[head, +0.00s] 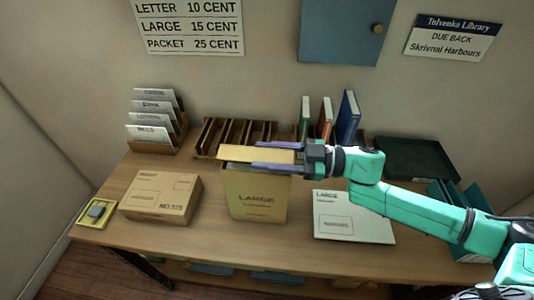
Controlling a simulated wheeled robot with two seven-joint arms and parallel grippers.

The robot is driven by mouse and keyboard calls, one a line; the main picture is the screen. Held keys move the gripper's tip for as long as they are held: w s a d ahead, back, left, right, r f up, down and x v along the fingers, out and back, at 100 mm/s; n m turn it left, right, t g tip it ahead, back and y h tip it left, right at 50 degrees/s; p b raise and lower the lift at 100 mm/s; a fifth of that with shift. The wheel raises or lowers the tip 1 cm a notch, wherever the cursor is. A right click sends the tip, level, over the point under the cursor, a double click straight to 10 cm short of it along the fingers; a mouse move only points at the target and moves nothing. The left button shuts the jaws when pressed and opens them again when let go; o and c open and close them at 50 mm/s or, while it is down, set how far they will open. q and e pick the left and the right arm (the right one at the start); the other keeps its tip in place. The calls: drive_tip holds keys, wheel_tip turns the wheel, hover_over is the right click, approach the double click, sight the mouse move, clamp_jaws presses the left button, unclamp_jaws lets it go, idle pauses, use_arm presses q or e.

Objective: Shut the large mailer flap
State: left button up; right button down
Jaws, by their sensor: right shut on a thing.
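The large mailer (257,199) is a tan, upright pouch marked LARGE, standing near the middle of the table. Its flap (245,154) is a paler tan panel at the top, toward the wall side. My right gripper (268,156) reaches in from the right at the mailer's top. One finger lies along the flap's far edge and the other on its near side, so it is shut on the flap. The near finger partly hides the mailer's mouth, so I cannot tell how far the flap stands open. My left gripper is not in view.
A brown box (160,197) and a yellow tray (97,212) lie left. A white LARGE envelope (352,217) lies right, partly under my right arm. Behind are a letter rack (157,143), a slotted wooden rack (212,136), books (347,116) and a dark green tray (415,158).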

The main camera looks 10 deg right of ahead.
drive_tip(key=shift+s+f+n, duration=0.2)
drive_tip(key=shift+f+n, duration=0.05)
drive_tip(key=shift+n, duration=0.25)
drive_tip(key=shift+c, duration=2.2)
unclamp_jaws()
drive_tip(key=v, duration=1.4)
drive_tip(key=shift+d, duration=0.25)
